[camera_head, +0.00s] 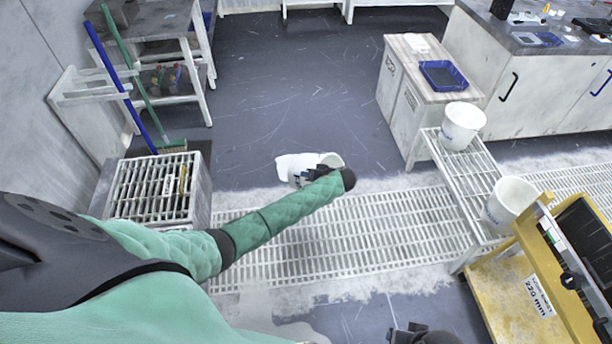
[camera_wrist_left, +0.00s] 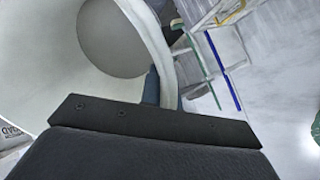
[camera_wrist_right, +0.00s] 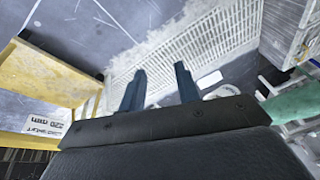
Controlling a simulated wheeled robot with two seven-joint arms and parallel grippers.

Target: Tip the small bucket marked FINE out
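A white bucket (camera_head: 290,166) hangs tilted well over on its side at my left gripper (camera_head: 318,172), at the far edge of the floor grating. In the left wrist view the wall of this bucket (camera_wrist_left: 158,40) passes between the fingers (camera_wrist_left: 165,88), and I look into its mouth at a grey round surface. I cannot read a mark on it. Two more white buckets stand on the slatted rack, one at the back (camera_head: 462,125) and one nearer (camera_head: 508,203); their blue lettering is too small to read. My right gripper (camera_wrist_right: 160,88) is open and empty.
The pale floor grating (camera_head: 385,235) runs across the middle. The slatted rack (camera_head: 452,180) and yellow stand (camera_head: 500,295) are on the right. A slatted box (camera_head: 205,200) and a broom (camera_head: 170,146) are on the left. The dark floor behind is clear.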

